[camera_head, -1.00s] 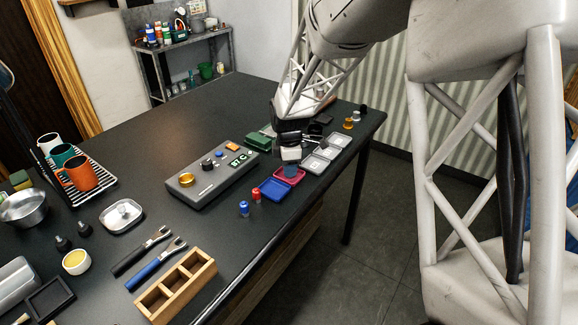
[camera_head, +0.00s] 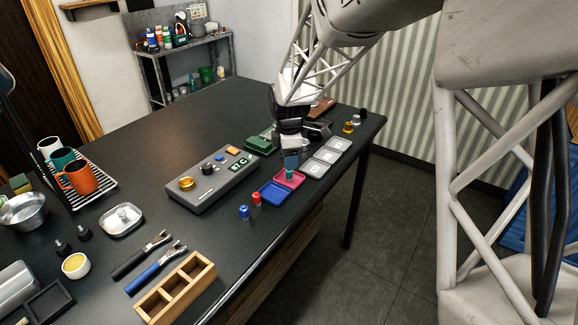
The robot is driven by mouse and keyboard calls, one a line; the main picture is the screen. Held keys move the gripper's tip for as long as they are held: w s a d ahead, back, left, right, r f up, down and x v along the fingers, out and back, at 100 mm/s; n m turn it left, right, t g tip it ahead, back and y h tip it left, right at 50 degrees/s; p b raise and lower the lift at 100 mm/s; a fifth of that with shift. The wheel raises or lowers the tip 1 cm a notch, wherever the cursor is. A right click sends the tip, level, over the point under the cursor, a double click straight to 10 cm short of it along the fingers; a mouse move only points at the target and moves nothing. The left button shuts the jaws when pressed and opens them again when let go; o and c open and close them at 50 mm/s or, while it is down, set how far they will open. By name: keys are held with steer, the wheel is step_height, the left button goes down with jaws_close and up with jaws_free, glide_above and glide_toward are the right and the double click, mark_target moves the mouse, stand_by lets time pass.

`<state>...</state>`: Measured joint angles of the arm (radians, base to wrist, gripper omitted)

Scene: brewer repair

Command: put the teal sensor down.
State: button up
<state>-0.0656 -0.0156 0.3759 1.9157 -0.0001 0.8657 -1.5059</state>
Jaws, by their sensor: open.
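The teal sensor (camera_head: 290,173) is a small upright piece in the pink-red tray (camera_head: 297,183), near the table's front right edge.
A grey control box (camera_head: 211,183) stands left of the trays. A red sensor (camera_head: 256,199) and a blue sensor (camera_head: 244,212) stand in front of it. The table's back middle is clear.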

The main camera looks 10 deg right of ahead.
mark_target(290, 172)
step_height(290, 172, up, 7)
stand_by(0.4)
stand_by(0.4)
steer(key=s+d+r+m, duration=0.1)
steer(key=s+r+m, duration=0.15)
steer(key=s, duration=0.35)
steer(key=s+d+r+m+t, duration=0.1)
steer(key=s+r+m, duration=0.1)
steer(key=s+m, duration=0.35)
steer(key=s+d+r+m, duration=0.1)
steer(key=s+r, duration=0.2)
steer(key=s, duration=0.5)
steer(key=s+d+f+m+t, duration=0.1)
steer(key=s+f+m, duration=0.1)
steer(key=s+m, duration=0.7)
steer(key=s, duration=0.8)
steer(key=shift+s+d+t, duration=0.25)
steer(key=shift+d+t, duration=0.05)
steer(key=shift+d, duration=0.1)
